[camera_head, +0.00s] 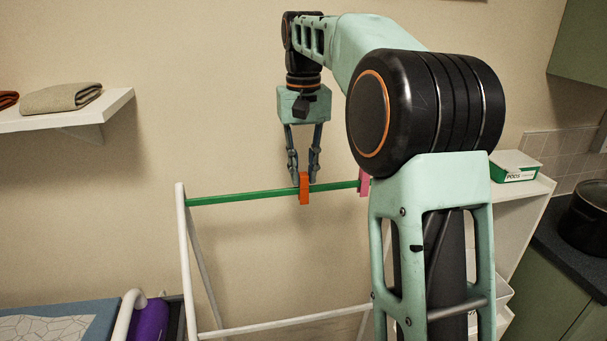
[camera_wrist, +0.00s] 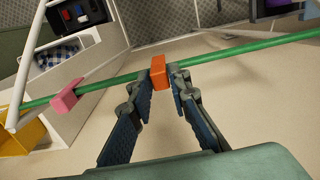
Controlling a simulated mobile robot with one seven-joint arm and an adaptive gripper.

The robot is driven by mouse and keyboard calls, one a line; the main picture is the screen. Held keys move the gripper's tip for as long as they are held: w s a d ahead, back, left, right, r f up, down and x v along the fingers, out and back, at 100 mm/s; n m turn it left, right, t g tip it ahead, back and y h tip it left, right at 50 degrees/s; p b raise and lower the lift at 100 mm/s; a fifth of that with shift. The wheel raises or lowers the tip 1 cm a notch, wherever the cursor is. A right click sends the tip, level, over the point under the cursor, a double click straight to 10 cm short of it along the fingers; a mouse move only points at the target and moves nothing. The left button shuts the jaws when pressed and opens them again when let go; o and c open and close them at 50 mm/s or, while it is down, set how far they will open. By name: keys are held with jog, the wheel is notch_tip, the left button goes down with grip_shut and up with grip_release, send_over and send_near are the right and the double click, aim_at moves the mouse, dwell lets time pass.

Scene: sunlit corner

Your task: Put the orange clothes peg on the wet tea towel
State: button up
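The orange clothes peg (camera_head: 304,189) sits on the green rail (camera_head: 245,197) of a white drying rack. In the wrist view the peg (camera_wrist: 157,73) stands on the rail between my fingertips. My gripper (camera_head: 303,180) points down from above the rail, its fingers either side of the peg. In the wrist view my gripper (camera_wrist: 163,82) is open, with a gap at the right finger; contact on the left side is unclear.
A pink peg (camera_head: 364,183) is on the same rail to the right. A wall shelf (camera_head: 60,119) at left holds folded cloths (camera_head: 61,97). A white unit at right carries a green-and-white box (camera_head: 515,166). A dark pot (camera_head: 586,218) stands on the far-right counter.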

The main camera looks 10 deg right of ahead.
aim_at(304, 174)
jog(key=c, duration=0.4)
jog(key=shift+o, duration=0.2)
jog(key=shift+r, duration=0.1)
notch_tip(304, 174, up, 6)
jog(key=p, duration=0.5)
jog(key=shift+p, duration=0.35)
jog(key=shift+r, duration=0.4)
